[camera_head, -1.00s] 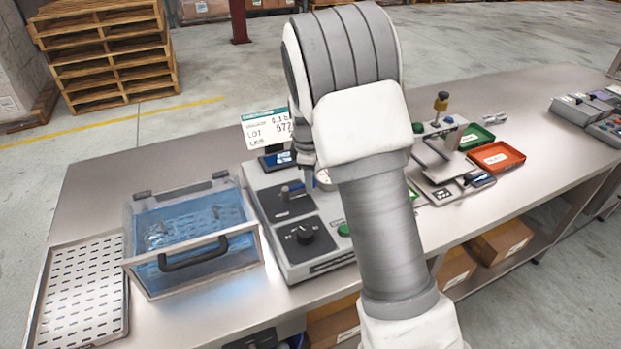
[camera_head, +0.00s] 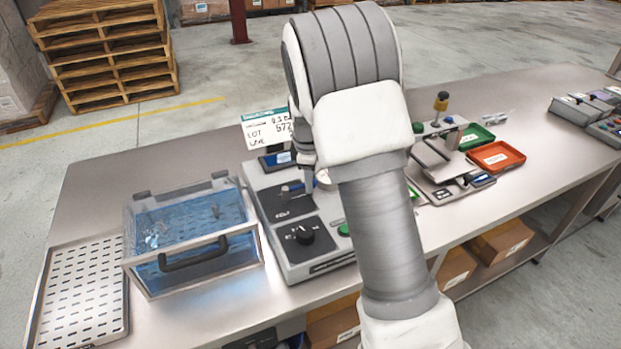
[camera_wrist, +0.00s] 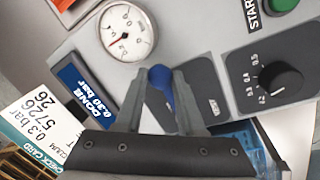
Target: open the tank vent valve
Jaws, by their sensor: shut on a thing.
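The vent valve has a blue lever (camera_wrist: 163,82) on a dark plate of the grey control unit. In the wrist view my gripper (camera_wrist: 160,98) has one finger on each side of this lever and is shut on it. In the head view my gripper (camera_head: 308,184) is at the unit, mostly hidden behind my arm. The clear tank (camera_head: 190,285) with bluish water stands left of the control unit (camera_head: 295,265). Its lid with a black handle looks closed.
The unit carries a round gauge (camera_wrist: 127,32), a display (camera_wrist: 86,86) reading DONE 0.30 bar, a black dial (camera_wrist: 280,79) and a green START button (camera_wrist: 250,18). A lot card (camera_head: 268,130) stands behind. A perforated tray (camera_head: 80,295) lies left.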

